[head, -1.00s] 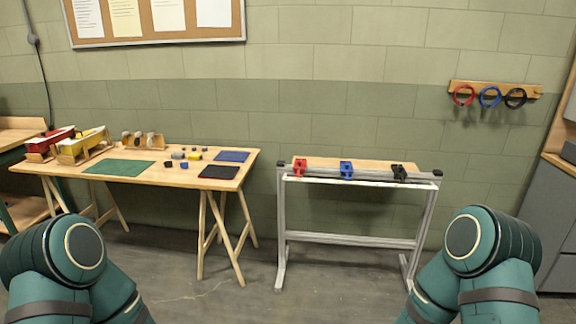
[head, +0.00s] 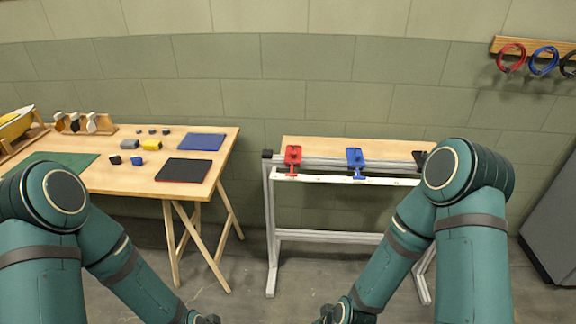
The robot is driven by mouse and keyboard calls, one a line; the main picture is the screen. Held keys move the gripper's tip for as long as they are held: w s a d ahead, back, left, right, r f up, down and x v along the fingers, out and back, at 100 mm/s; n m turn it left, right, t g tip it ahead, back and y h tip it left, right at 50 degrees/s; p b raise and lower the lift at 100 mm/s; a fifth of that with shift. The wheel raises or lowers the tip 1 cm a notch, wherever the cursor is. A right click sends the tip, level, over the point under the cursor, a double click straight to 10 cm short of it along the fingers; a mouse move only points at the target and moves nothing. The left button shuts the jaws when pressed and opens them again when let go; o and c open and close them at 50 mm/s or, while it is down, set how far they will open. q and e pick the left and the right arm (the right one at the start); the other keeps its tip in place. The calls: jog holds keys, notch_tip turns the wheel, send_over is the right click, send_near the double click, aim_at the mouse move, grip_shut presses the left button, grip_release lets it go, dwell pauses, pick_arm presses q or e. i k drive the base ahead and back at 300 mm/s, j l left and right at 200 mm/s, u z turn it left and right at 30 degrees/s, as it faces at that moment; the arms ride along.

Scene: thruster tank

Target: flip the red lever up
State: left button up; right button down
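The red lever (head: 292,158) is mounted at the left end of the metal rail on the aluminium frame stand. A blue lever (head: 356,161) is to its right, and a black lever (head: 420,158) is partly hidden behind my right arm. Whether the red lever's handle is up or down is hard to tell at this size; a red part reaches down over the rail's front. Both my arms reach down to the bottom edge, well below and in front of the levers. Neither gripper's fingers can be made out.
A wooden table (head: 135,182) on the left holds a blue mat (head: 201,142), a black mat (head: 184,170), a green mat (head: 50,166) and small blocks. Red and blue rings (head: 511,58) hang on the wall rack at right. Floor between table and stand is open.

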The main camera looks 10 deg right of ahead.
aim_at(290, 175)
jog(key=i, duration=1.2)
jog(key=u, duration=0.2)
